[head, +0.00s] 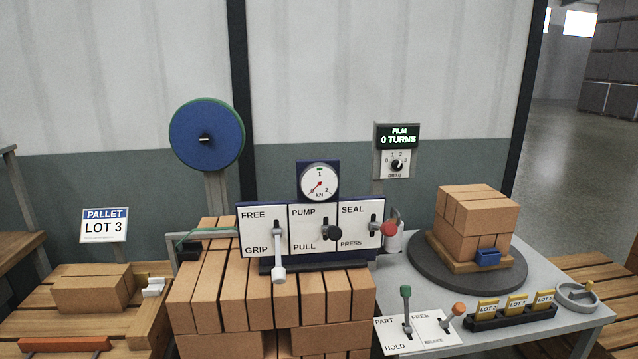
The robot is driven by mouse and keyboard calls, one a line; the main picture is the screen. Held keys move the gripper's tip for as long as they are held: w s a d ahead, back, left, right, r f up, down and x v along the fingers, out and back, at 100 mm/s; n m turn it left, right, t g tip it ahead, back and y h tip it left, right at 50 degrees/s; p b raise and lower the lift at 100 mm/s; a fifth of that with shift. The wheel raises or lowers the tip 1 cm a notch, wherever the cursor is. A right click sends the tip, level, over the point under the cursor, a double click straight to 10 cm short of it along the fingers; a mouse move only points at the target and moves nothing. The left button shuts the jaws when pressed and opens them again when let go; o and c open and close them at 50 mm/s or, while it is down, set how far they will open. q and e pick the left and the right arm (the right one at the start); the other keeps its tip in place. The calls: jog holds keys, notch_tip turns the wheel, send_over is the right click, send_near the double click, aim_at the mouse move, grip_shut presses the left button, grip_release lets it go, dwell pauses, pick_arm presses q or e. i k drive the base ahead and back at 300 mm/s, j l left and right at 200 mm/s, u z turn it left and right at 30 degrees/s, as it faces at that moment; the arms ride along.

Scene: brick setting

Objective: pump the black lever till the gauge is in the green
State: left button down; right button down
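The black lever (334,233) comes out of the middle slot of a white panel, between the words PUMP and PULL. Its black knob points towards me and a little right. The round gauge (319,183) stands above that slot, marked kN. Its red needle points to the lower left, away from the small green mark near the 1 at the top. To the left, a white-ended lever (279,264) hangs down by GRIP. To the right, a red-knobbed lever (387,229) sticks out between SEAL and PRESS. Neither gripper is in view.
Stacked bricks (205,300) stand below the panel. On the right a grey table (550,328) holds a turntable (425,270) with a brick stack, a green-knobbed lever (406,295), an orange-knobbed lever (457,309) and lot tags. A display (398,137) reads 0 TURNS.

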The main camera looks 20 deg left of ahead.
aim_at(334, 233)
jog(key=j+u, duration=0.2)
jog(key=j, duration=0.25)
jog(key=j+u, duration=0.15)
jog(key=j, duration=0.3)
jog(key=i+j+u, duration=0.2)
jog(key=j, duration=0.2)
jog(key=j+u, duration=0.15)
jog(key=j, duration=0.3)
jog(key=i+j+u, duration=0.2)
jog(key=j, duration=0.2)
jog(key=k, duration=0.05)
